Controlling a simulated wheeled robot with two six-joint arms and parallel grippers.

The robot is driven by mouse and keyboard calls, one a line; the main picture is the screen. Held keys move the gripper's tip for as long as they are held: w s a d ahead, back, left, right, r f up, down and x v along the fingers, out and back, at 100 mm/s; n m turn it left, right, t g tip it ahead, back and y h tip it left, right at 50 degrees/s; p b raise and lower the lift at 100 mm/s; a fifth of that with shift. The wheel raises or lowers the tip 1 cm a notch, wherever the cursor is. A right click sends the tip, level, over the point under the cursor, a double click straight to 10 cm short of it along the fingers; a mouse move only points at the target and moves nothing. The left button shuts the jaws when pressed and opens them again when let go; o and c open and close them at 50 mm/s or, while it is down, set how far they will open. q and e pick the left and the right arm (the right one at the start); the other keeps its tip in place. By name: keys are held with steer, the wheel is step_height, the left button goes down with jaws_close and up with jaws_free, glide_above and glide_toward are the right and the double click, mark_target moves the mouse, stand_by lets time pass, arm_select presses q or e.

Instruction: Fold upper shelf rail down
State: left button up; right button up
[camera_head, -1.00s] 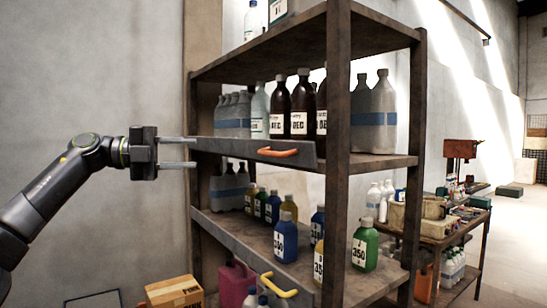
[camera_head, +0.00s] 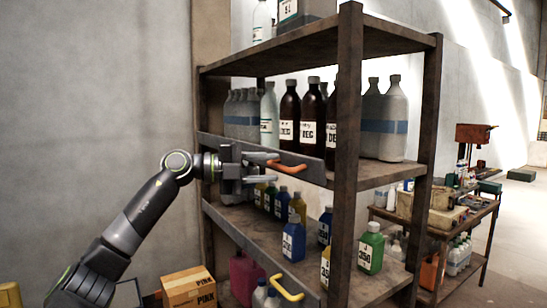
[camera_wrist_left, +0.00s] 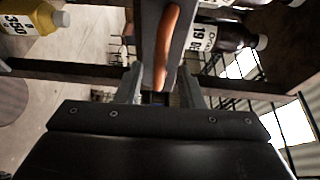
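The upper shelf rail (camera_head: 222,146) is a grey metal bar standing up along the upper shelf's front edge, before the bottles. Its orange handle (camera_head: 292,168) sticks out near the rail's right end. My left gripper (camera_head: 277,167) is at the handle, its fingers spread above and below the handle's left end. In the left wrist view the orange handle (camera_wrist_left: 168,45) runs lengthwise, its near end in the gap between the fingertips (camera_wrist_left: 160,88). I see room beside it, with no firm grip. My right gripper is not in view.
Dark brown bottles (camera_head: 290,117) and grey bottles stand behind the rail. The lower shelf has its own rail (camera_head: 240,240) with a yellow handle (camera_head: 287,288) and coloured bottles. A rusty post (camera_head: 346,160) stands right of the handle. A cardboard box (camera_head: 188,288) is below.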

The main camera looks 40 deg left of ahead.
arm_select(q)
steer(key=shift+x, duration=0.9)
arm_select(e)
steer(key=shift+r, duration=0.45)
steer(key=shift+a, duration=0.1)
